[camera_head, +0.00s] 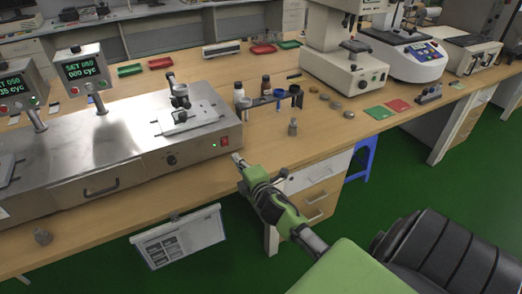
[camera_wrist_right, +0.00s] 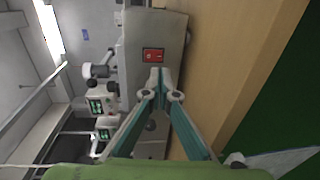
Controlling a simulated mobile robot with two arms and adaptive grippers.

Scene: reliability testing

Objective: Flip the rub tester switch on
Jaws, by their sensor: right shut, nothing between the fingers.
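The rub tester (camera_head: 130,140) is a long metal box on the wooden bench, with two display heads above it. Its red switch (camera_head: 225,141) sits at the right end of the front face. The switch also shows in the wrist view as a red rocker (camera_wrist_right: 153,55) in a dark frame. My right gripper (camera_head: 237,157) is shut and empty, its tips just below and right of the switch in the head view. In the wrist view its fingertips (camera_wrist_right: 164,93) are together below the switch; I cannot tell whether they touch the panel. My left gripper is not in view.
A black knob (camera_head: 171,159) and a drawer handle (camera_head: 101,188) are on the tester's front. A small metal weight (camera_head: 293,127) and a bottle rack (camera_head: 270,99) stand to the right.

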